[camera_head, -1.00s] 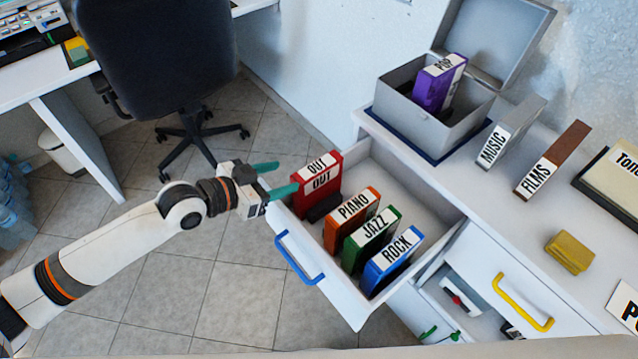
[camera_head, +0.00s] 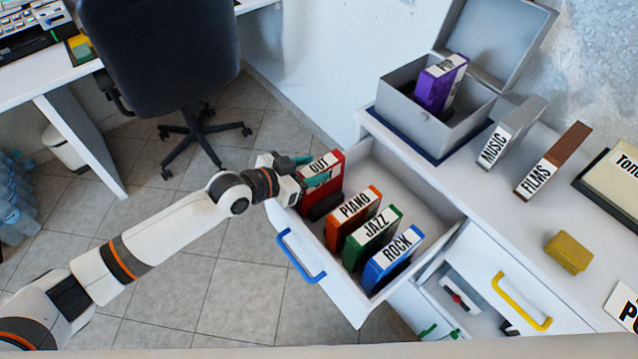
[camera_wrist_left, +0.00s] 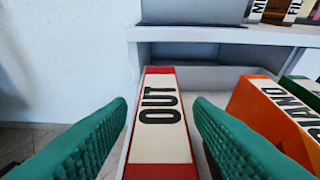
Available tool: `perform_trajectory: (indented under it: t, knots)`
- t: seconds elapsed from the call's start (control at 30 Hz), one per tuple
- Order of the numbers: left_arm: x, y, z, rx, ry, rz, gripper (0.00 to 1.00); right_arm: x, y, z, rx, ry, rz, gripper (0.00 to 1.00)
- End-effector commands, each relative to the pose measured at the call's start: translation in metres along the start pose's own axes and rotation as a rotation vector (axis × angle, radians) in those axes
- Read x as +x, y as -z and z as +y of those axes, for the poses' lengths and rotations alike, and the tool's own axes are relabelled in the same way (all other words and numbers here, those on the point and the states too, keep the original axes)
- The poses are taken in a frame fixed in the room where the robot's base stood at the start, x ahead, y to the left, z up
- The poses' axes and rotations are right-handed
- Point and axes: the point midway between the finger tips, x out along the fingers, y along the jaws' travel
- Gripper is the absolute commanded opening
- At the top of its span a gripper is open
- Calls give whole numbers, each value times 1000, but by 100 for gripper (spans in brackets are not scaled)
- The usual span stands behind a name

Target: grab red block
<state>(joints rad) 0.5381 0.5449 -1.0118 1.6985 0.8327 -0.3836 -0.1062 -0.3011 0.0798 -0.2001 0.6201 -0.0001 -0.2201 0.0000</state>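The red block (camera_head: 328,179), labelled OUT, stands upright at the far left end of the open drawer (camera_head: 318,268). My left gripper (camera_head: 309,170) is at the red block, with its green fingers partly over the block's label in the head view. In the left wrist view the red block (camera_wrist_left: 160,120) lies between the two open fingers of the left gripper (camera_wrist_left: 160,135). A gap shows on both sides of it, so the fingers look apart from it. My right gripper is not in view.
The orange PIANO block (camera_head: 355,214), green JAZZ block (camera_head: 373,240) and blue ROCK block (camera_head: 393,262) stand beside the red one in the drawer. A grey box (camera_head: 433,130) with a purple block (camera_head: 437,88) stands on the counter.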

Motion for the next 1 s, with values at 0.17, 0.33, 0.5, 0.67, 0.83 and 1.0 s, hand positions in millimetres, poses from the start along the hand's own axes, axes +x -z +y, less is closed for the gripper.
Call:
perform_trajectory:
  t: [0.17,0.33,0.5,0.67,0.83,1.0]
  knots:
    - [0,0,0,0,0,0,17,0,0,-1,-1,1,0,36]
    - [0,0,0,0,0,-1,0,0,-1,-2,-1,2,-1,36]
    - [-1,-1,0,0,0,-1,0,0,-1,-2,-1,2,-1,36]
    - [-6,-16,0,1,1,-3,0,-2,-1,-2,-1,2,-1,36]
    - [-20,-48,0,3,0,-4,0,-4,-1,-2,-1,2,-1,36]
    - [-32,-76,0,2,-1,-3,0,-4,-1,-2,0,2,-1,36]
